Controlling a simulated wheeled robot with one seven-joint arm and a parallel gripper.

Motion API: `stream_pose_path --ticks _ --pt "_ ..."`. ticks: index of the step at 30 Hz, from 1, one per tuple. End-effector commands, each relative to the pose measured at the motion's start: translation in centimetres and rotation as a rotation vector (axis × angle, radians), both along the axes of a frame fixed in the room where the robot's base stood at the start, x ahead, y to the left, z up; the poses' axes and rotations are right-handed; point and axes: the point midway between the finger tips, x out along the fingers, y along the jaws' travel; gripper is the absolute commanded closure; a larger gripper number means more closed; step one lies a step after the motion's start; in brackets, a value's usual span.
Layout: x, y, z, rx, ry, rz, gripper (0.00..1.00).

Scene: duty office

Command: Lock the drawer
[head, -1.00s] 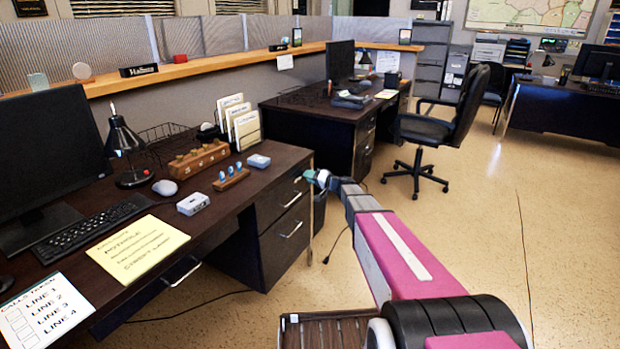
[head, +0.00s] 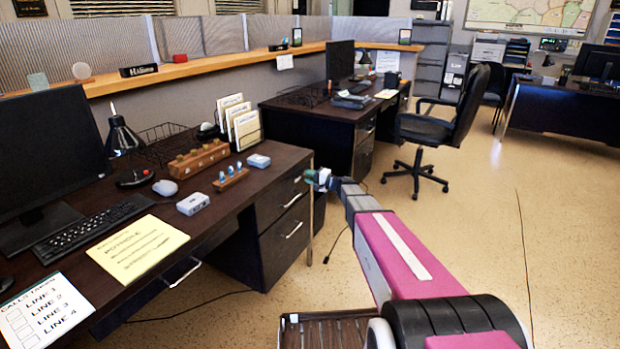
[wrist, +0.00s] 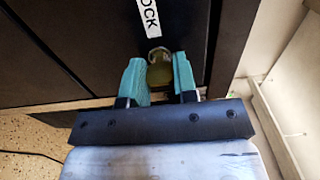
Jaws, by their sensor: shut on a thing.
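The desk drawers (head: 284,200) are dark fronts with silver handles, on the right end of the near desk in the head view. My gripper (head: 316,178) is at the far right edge of this drawer unit, near the top drawer. In the wrist view my gripper (wrist: 160,80) has its teal fingers on both sides of a brass-coloured knob or key (wrist: 160,71) and is shut on it. The knob sits in a round metal collar on the dark front.
The desk top (head: 270,182) holds a wooden block rack (head: 199,160), a small peg rack (head: 230,178), a mouse and papers. An office chair (head: 435,125) stands behind, right of the second desk. The floor on the right is clear.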

Motion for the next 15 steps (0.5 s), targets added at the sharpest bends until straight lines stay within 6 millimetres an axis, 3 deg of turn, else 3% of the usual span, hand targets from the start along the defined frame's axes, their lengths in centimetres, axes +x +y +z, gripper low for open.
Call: stream_pose_path --ticks 12,13,15 --pt "0.03 -0.02 -0.06 0.004 0.007 -0.001 0.97" --pt "0.03 -0.02 -0.06 0.004 0.007 -0.001 0.67" --pt "0.03 -0.02 -0.05 0.004 0.007 -0.001 0.48"
